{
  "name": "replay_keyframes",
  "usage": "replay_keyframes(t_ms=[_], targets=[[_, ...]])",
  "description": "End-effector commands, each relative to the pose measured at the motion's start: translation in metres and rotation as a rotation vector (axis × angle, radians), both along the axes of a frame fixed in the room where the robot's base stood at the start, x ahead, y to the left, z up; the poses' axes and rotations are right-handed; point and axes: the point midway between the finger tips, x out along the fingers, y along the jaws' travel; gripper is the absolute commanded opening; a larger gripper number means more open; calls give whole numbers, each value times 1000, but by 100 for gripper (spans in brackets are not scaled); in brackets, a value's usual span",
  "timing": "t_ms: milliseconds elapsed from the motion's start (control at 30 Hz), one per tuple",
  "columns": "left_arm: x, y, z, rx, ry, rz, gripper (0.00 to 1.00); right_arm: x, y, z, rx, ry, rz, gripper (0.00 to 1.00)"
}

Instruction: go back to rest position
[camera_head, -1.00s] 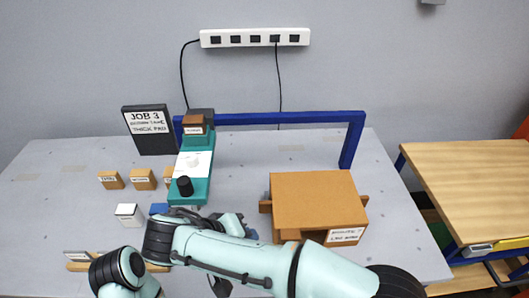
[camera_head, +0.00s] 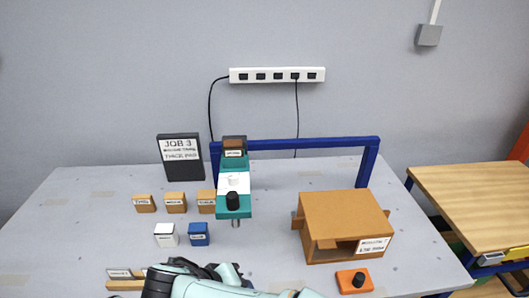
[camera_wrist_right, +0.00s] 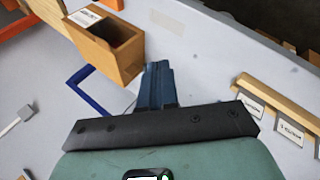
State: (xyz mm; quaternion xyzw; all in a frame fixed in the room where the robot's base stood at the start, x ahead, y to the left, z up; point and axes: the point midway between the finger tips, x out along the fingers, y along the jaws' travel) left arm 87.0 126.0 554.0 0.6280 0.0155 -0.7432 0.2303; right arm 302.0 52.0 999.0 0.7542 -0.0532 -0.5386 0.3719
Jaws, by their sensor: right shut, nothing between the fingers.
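My right arm, in pale green and black, shows at the bottom edge of the head view, low in front of the table. Its gripper is hard to make out there. In the wrist view my right gripper (camera_wrist_right: 157,82) shows as dark blue fingers pressed together with nothing between them. They are over the grey table and appear apart from the things around them. My left gripper is not in view.
An orange-brown box (camera_head: 345,218) stands on the right of the table, an orange block with a black knob (camera_head: 354,281) before it. Small labelled blocks, including a white one (camera_head: 166,234) and a blue one (camera_head: 199,233), sit left. A wooden table (camera_head: 475,200) stands at right.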

Motion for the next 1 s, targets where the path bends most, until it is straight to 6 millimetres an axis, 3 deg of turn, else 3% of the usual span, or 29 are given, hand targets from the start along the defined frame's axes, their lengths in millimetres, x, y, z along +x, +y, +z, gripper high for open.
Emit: replay_keyframes(t_ms=[33,133,233,400,500,700,900,1000], targets=[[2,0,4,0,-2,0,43,5,-10,-39,-1,99,10,0],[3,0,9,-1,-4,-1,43,2,-20,-102,67,272,45,0],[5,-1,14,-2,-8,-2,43,-15,-34,-169,177,456,48,0],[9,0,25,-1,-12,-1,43,-69,-60,-271,481,708,-50,0],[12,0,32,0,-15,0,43,-101,-74,-312,675,760,-173,0],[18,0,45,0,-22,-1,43,-150,-112,-363,942,653,-500,0],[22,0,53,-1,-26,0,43,-183,-156,-385,968,478,-739,0],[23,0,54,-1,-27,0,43,-191,-169,-389,953,432,-789,0]])
